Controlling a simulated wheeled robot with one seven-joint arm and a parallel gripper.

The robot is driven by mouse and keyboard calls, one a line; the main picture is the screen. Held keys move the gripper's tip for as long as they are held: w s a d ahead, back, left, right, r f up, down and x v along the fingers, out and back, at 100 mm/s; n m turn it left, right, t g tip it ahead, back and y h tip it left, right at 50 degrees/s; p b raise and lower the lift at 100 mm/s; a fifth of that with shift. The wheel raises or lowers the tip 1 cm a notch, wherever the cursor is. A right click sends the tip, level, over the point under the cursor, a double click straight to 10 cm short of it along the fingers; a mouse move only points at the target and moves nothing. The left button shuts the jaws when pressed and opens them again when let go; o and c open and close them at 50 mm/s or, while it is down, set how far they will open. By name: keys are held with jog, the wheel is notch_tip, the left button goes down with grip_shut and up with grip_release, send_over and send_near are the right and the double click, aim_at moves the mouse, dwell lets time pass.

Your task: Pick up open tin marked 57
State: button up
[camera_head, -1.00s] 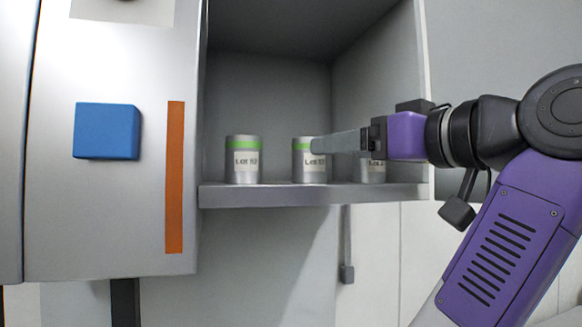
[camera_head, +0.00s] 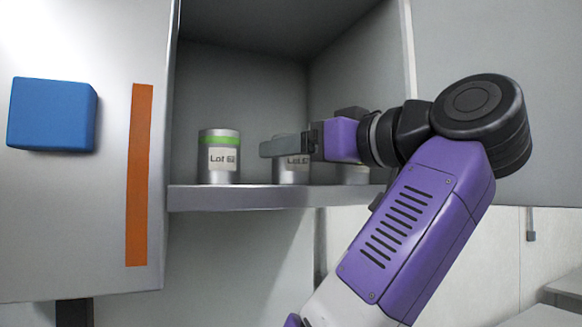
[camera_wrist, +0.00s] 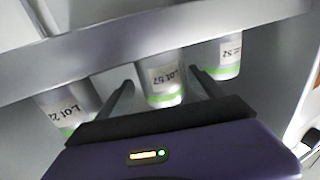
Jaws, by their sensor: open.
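Three silver tins with green bands and white lot labels stand upright in a row on a shelf. The middle tin (camera_head: 291,174) is partly hidden behind my gripper in the head view. In the wrist view, its label on the middle tin (camera_wrist: 161,78) seems to read "Lot 57". My gripper (camera_head: 272,147) is open. In the wrist view my gripper (camera_wrist: 162,78) has one finger on each side of the middle tin, with gaps showing. I cannot tell whether any tin touches a finger. The tin tops are not clearly visible.
The left tin (camera_head: 219,158), which seems to read "Lot 52" in the wrist view (camera_wrist: 222,58), stands clear. The right tin (camera_head: 353,174) is mostly hidden behind my arm. The grey shelf (camera_head: 245,198) has walls around it. A door panel with a blue block (camera_head: 52,114) and orange strip (camera_head: 139,175) is at left.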

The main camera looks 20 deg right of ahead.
jog(key=p+x, duration=0.1)
jog(key=x, duration=0.2)
jog(key=shift+w+a+f+p, duration=0.1)
jog(key=shift+w+a+p, duration=0.15)
jog(key=shift+a+p, duration=0.15)
jog(key=shift+w+f, duration=0.1)
jog(key=shift+w, duration=0.5)
jog(key=c, duration=1.5)
jog(key=shift+o, duration=0.2)
